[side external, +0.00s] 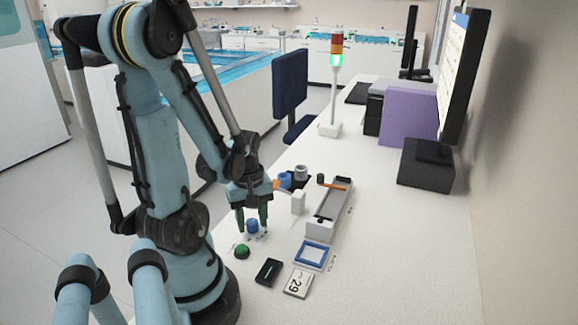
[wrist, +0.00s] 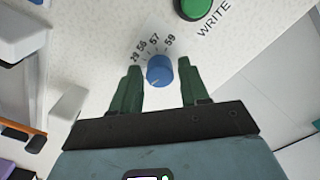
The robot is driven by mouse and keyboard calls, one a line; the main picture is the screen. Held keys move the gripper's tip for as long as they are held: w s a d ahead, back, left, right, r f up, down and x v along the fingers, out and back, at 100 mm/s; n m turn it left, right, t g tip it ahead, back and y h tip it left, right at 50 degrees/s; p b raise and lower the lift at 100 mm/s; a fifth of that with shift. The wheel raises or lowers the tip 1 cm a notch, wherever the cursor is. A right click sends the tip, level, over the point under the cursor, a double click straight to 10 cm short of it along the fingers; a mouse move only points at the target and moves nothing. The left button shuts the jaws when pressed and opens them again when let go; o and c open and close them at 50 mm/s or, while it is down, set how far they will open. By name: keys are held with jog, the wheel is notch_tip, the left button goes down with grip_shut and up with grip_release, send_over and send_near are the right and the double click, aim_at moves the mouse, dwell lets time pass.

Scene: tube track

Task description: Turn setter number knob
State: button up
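The setter knob (wrist: 160,70) is a blue round knob with a small light pointer mark, set on the white bench top. Printed numbers 29, 56, 57 and 59 fan out beside it in the wrist view. In the side external view the knob (side external: 252,226) sits beneath my gripper (side external: 252,222). My gripper (wrist: 160,82) is open, its two green fingers on either side of the knob with a gap visible to each. In the wrist view the pointer mark is too small to read with certainty.
A green button (side external: 242,251) labelled WRITE (wrist: 216,19) is near the knob. A grey track (side external: 334,200) stands to the right.

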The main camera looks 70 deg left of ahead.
grip_shut()
jog(key=m, duration=0.5)
jog(key=shift+m, duration=0.4)
jog(key=m, duration=0.5)
jog(key=shift+m, duration=0.4)
jog(key=shift+o, duration=1.4)
grip_release()
